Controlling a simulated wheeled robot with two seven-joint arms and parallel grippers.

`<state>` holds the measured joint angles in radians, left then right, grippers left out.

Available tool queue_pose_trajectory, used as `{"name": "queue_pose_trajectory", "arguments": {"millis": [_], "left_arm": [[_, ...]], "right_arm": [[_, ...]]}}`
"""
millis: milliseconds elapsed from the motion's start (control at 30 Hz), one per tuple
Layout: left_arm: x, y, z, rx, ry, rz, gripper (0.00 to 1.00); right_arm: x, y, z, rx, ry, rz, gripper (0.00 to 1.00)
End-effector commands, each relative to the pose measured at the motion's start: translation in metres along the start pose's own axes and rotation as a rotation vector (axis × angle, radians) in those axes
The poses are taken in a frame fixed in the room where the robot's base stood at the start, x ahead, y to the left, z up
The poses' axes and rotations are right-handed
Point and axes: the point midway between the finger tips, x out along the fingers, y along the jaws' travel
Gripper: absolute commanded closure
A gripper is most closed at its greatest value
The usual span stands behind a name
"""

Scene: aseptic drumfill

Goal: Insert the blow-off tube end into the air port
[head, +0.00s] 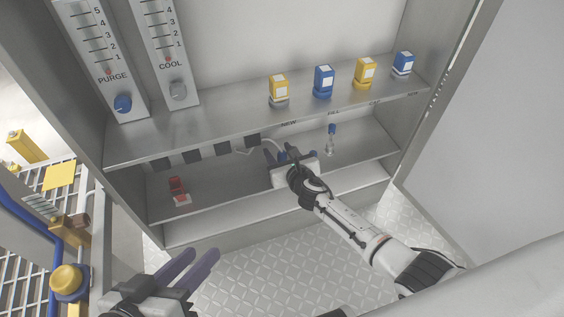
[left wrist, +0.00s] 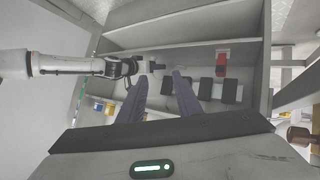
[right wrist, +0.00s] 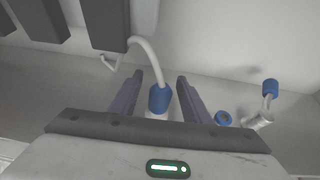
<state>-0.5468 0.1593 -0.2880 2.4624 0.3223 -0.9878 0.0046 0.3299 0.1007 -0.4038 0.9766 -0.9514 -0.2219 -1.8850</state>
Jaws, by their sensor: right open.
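A white curved tube with a blue sleeve (right wrist: 159,98) stands between the fingers of my right gripper (right wrist: 158,92) in the right wrist view. My right gripper (head: 284,155) is open around the sleeve, at the lower shelf in the head view. A blue ring (right wrist: 223,118) lies right of the fingers; I cannot tell whether it is the air port. My left gripper (head: 192,268) is open and empty, away from the shelf.
Yellow and blue bottles (head: 323,82) stand on the upper shelf (head: 225,120). A red switch (head: 178,190) sits on the lower shelf's left. Dark blocks (head: 207,152) hang under the upper shelf. PURGE (head: 112,60) and COOL (head: 165,50) gauges are upper left. A grey panel closes the right side.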

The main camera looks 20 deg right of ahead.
Motion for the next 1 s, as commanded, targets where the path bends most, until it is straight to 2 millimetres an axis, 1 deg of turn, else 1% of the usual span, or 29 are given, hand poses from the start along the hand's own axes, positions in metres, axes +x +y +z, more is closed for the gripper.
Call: {"name": "queue_pose_trajectory", "arguments": {"millis": [33,100,367,600,633,867,1000], "left_arm": [[0.0014,0.0015,0.0006,-0.004,0.015,0.011,0.69],[-0.0003,0.0045,-0.0028,-0.008,0.029,0.021,0.69],[-0.0024,0.0065,-0.0062,-0.01,0.035,0.026,0.69],[-0.0023,0.0062,-0.0059,-0.01,0.034,0.025,0.69],[-0.0023,0.0062,-0.0059,-0.01,0.034,0.025,0.69],[-0.0024,0.006,-0.0059,-0.009,0.033,0.024,0.69],[-0.0041,0.006,-0.0078,-0.006,0.03,0.019,0.69]], "right_arm": [[0.0083,-0.0003,-0.0022,0.0,-0.002,-0.001,0.57],[0.0128,-0.0003,-0.0013,-0.001,-0.001,0.0,0.57],[0.0136,-0.0002,0.0011,0.0,-0.001,0.0,0.57],[0.0135,-0.0004,0.0008,0.0,-0.001,0.0,0.97],[0.0135,-0.0005,0.0008,0.0,-0.001,0.0,1.0],[0.0133,-0.0006,0.0012,0.0,-0.001,0.0,1.0],[0.0115,-0.0011,0.0053,0.0,-0.001,-0.001,1.0]]}}
